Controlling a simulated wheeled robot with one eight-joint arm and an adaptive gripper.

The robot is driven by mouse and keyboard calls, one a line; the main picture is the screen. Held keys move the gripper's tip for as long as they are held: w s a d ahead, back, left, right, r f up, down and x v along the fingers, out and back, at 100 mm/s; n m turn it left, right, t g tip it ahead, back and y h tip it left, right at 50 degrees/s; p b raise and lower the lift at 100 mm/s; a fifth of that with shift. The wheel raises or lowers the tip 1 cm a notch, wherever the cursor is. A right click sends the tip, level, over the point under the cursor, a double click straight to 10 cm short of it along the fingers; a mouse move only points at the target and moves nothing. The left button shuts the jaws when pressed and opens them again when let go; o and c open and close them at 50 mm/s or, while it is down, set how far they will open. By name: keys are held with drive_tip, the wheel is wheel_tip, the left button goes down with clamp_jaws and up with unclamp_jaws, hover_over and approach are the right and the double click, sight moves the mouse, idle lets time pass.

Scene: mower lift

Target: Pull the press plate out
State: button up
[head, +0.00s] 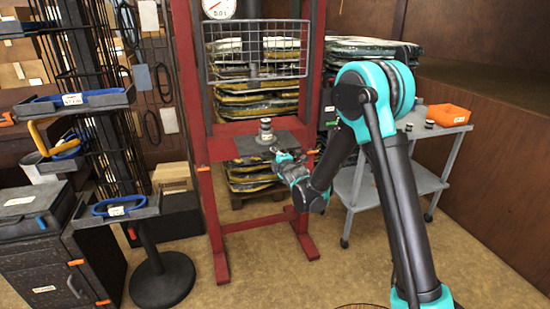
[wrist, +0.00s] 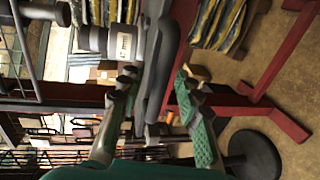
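The press plate (head: 246,147) is a flat dark grey plate lying across the red press frame, with a small labelled cylinder (head: 265,130) standing on it. My gripper (head: 281,157) is at the plate's front right edge. In the wrist view, which is turned sideways, the plate (wrist: 167,55) shows edge-on as a dark band, with the labelled cylinder (wrist: 122,42) beside it. My gripper (wrist: 154,82) is open there, one finger on each side of the plate's edge. I cannot tell whether the fingers touch it.
The red press frame (head: 209,215) has a wire guard (head: 258,70) and a gauge (head: 218,8) above. A stand with trays (head: 118,207) stands left. The floor in front is clear.

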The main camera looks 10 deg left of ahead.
drive_tip(key=v, duration=1.2)
drive_tip(key=shift+d, duration=0.15)
drive_tip(key=s+d+f+m+g+h, duration=0.1)
drive_tip(key=s+d+m+g+h, duration=0.15)
drive_tip(key=d+m, duration=0.65)
drive_tip(key=s+d+f+m+g+h, duration=0.1)
drive_tip(key=s+d+f+m+h, duration=0.2)
drive_tip(key=d, duration=1.3)
drive_tip(key=s+d+f+m+g+h, duration=0.1)
drive_tip(key=s+d+f+m+g, duration=0.1)
drive_tip(key=s+d+m, duration=0.4)
drive_tip(key=s+d+f+m+g+h, duration=0.1)
drive_tip(key=s+d+f+m+g, duration=0.2)
drive_tip(key=s, duration=1.1)
drive_tip(key=d+m, duration=0.3)
drive_tip(key=shift+s+d+g, duration=0.25)
drive_tip(key=shift+s+g, duration=0.1)
